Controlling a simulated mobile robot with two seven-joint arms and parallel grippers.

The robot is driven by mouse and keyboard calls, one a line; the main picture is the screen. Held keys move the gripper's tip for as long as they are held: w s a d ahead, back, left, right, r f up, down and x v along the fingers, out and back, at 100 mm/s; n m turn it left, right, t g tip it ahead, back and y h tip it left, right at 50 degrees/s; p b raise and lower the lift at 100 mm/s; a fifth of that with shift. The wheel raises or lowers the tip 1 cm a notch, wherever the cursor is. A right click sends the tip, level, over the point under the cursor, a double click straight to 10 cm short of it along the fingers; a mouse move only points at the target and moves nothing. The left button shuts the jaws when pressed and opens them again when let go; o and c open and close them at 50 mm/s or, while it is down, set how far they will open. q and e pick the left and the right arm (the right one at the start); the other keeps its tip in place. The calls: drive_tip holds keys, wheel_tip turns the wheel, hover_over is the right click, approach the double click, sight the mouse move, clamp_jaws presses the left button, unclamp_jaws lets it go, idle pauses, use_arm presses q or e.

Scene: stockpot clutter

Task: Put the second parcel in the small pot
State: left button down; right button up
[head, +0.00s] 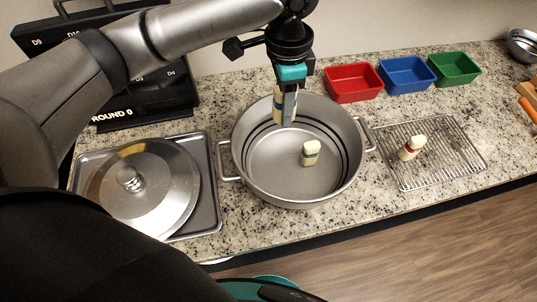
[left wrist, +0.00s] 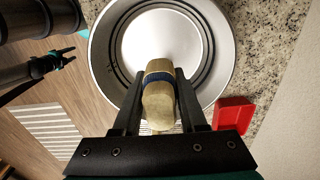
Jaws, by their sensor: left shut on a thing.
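My left gripper (head: 287,112) is shut on a cream parcel with a blue band (head: 277,104) and holds it above the back part of the silver pot (head: 240,150). In the left wrist view the blue-banded parcel (left wrist: 158,95) sits between the two fingers, with the pot (left wrist: 104,60) below it. A cream parcel with a green band (head: 311,153) stands inside the pot on its floor. A cream parcel with a red band (head: 411,148) is on the wire rack to the right. My right gripper (left wrist: 68,54) shows small at the left of the left wrist view, fingers apart and empty.
A lid (head: 150,195) lies on a metal tray (head: 206,215) left of the pot. Red (head: 353,82), blue (head: 406,75) and green (head: 455,68) bins stand behind the rack (head: 455,157). A black sign board (head: 150,102) stands at the back left. A metal bowl (head: 523,46) is far right.

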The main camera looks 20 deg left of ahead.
sight(279, 167)
use_arm(q)
wheel_tip(279, 167, down, 20)
drive_tip(key=b, duration=0.3)
drive_tip(key=shift+b, duration=0.4)
drive_tip(key=shift+f, duration=0.1)
drive_tip(key=shift+c, duration=2.3)
unclamp_jaws()
wheel_tip(279, 167, up, 12)
drive_tip(key=p, duration=0.2)
drive_tip(key=shift+r+p, duration=0.2)
drive_tip(key=shift+p, duration=0.1)
